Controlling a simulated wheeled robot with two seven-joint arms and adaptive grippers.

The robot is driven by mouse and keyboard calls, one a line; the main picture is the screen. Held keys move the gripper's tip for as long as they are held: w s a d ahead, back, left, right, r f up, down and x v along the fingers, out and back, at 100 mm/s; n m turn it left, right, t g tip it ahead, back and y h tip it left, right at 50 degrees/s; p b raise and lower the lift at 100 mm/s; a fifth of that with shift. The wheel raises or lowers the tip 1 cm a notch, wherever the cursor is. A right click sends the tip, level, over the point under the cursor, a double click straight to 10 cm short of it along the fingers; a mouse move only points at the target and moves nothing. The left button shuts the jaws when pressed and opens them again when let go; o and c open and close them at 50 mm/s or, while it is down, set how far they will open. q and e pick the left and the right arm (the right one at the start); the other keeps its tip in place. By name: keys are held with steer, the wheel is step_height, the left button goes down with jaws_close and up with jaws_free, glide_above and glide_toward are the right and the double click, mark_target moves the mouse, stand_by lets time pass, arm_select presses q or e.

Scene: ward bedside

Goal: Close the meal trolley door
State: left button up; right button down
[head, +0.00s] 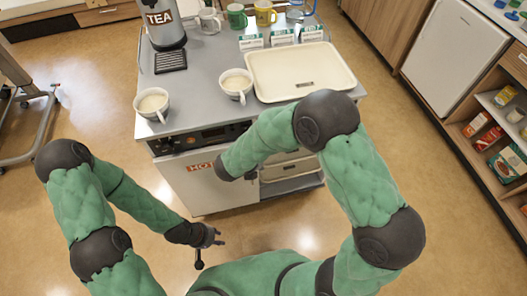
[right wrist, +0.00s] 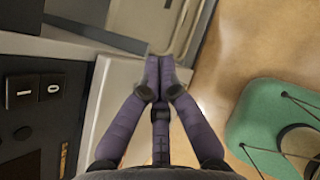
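The meal trolley (head: 215,50) stands ahead with a grey top. Its pale front panel with a red HOT label (head: 190,185) is at the lower left. To the right of the panel an open compartment shows trays (head: 285,170). How far the door is swung cannot be told. My right gripper reaches down in front of the trolley, its fingers mostly hidden in the head view. In the right wrist view the purple fingers (right wrist: 159,68) are together at the tips, beside the trolley front, with nothing visible between them. My left gripper (head: 210,237) hangs low over the floor, away from the trolley; its finger gap is unclear.
On the trolley top are two cups (head: 152,103) (head: 236,84), a cream tray (head: 300,72), a tea urn (head: 164,22) and mugs (head: 237,16). A white cabinet (head: 455,50) and shelves (head: 490,135) stand at right. The floor between is clear.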

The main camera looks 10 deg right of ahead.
steer(key=s+r+p, duration=0.3)
steer(key=s+r, duration=0.4)
steer(key=shift+p, duration=0.4)
steer(key=s+a+f+m+g+y, duration=0.4)
steer(key=s+f+m+g+y, duration=0.4)
steer(key=s+f+m, duration=0.6)
step_height(320, 180, down, 8)
steer(key=w+d+m+t+y, duration=0.1)
steer(key=m+t+y, duration=0.1)
steer(key=m, duration=1.3)
steer(key=shift+w+d, duration=0.2)
steer(key=shift+w, duration=0.1)
